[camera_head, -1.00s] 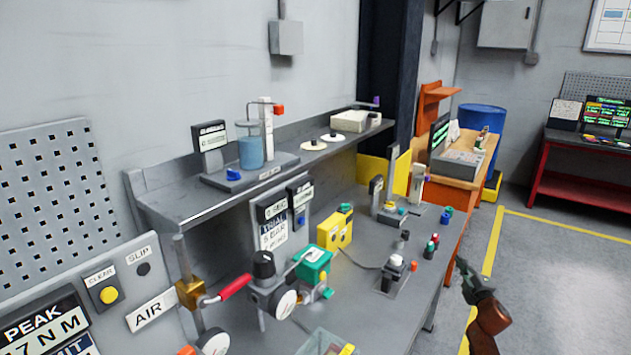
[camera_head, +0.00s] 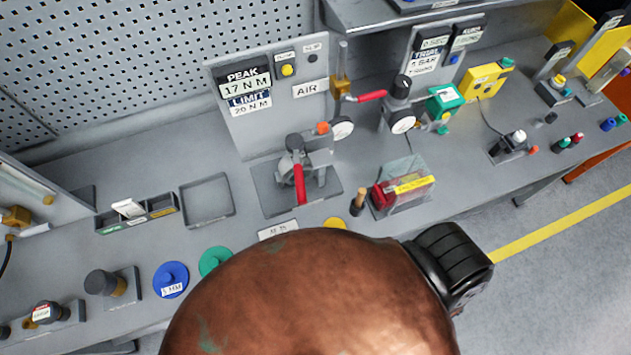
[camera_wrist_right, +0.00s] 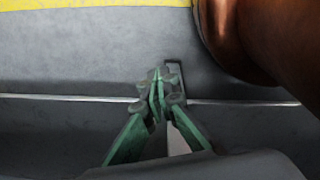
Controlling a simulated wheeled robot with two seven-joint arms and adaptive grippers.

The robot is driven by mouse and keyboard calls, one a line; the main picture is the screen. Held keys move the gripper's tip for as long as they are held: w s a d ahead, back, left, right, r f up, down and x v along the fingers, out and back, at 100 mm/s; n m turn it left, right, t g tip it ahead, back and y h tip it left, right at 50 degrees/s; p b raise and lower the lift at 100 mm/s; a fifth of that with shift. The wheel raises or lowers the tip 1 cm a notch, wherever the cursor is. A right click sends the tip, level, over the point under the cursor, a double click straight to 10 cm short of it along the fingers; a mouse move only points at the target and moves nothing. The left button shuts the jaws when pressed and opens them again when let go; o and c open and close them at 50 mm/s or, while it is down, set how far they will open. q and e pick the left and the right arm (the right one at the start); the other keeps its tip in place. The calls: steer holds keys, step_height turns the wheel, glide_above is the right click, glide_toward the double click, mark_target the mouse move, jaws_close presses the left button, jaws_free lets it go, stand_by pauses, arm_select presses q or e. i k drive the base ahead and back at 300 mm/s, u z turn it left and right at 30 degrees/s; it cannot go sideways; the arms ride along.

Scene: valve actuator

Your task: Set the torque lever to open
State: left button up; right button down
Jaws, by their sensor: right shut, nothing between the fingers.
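A valve fixture (camera_head: 293,152) with a red lever (camera_head: 300,184) stands on a dark base plate on the bench, in the middle of the head view. The lever points toward the bench's front edge. Behind it, a panel (camera_head: 240,124) reads PEAK 17 N M and LIMIT 20 N M. A second red handle (camera_head: 371,96) sits on the brass air valve, right of the AIR label. My right gripper (camera_wrist_right: 160,78) shows in the wrist view with green fingers, shut and empty, over grey surfaces. The head view does not show its fingers. My left gripper is not in view.
My copper-coloured arm covers the bottom middle of the head view and hides part of the bench front. A clear box with red contents (camera_head: 403,187) stands right of the fixture. An empty square tray (camera_head: 207,201) and a blue disc (camera_head: 171,280) lie to the left.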

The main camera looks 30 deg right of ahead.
mark_target(294, 143)
steer(key=z, duration=0.95)
steer(key=k, duration=0.2)
